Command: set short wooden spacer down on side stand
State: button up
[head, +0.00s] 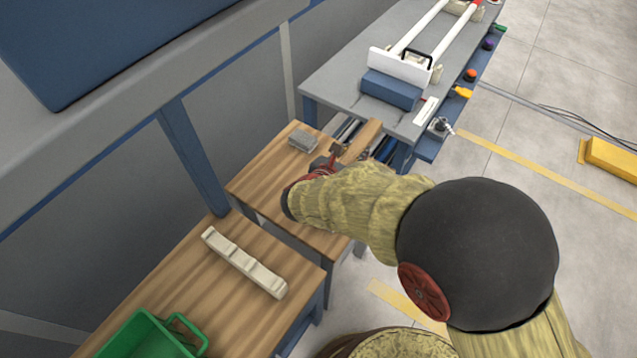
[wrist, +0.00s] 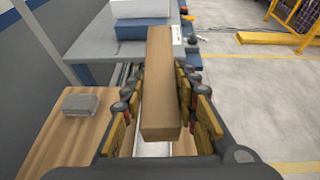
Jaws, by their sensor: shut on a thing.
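My gripper (head: 334,160) is shut on the short wooden spacer (wrist: 161,85), a plain tan block that shows between both fingers in the wrist view. In the head view the far end of the spacer (head: 364,137) points toward the grey workbench. The gripper and spacer are over the right edge of a small wooden-topped stand (head: 265,183), probably the side stand; its top also shows in the wrist view (wrist: 62,150). The gap between spacer and stand top cannot be judged. My arm hides part of the stand's right side.
A small grey block (head: 303,141) lies at the stand's back. The grey workbench (head: 340,77) beyond holds white pipes and a blue block (head: 391,89). A nearer wooden table bears a cream notched rack (head: 243,262) and a green bin (head: 150,335). The stand's left half is clear.

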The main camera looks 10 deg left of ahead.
jog(key=s+a+f+b, duration=0.1)
jog(key=s+a+f, duration=0.2)
jog(key=s+a, duration=0.5)
jog(key=s+a+f+b, duration=0.1)
jog(key=s+a+f, duration=0.3)
jog(key=s, duration=0.5)
jog(key=shift+m+h, duration=0.3)
jog(key=w+a+f+b, duration=0.1)
jog(key=w+f, duration=0.1)
jog(key=w, duration=0.2)
jog(key=w+a+f+b, duration=0.1)
jog(key=w+f+b, duration=0.1)
jog(key=w+f, duration=0.1)
jog(key=w+a+f+b, duration=0.1)
jog(key=w+f, duration=0.2)
jog(key=w, duration=0.2)
jog(key=shift+w+b, duration=0.3)
jog(key=shift+w+f, duration=0.25)
jog(key=shift+w+f+b, duration=0.2)
jog(key=shift+f+b, duration=0.85)
jog(key=shift+f, duration=0.6)
jog(key=shift+f, duration=0.1)
jog(key=shift+f, duration=0.15)
jog(key=o, duration=1.2)
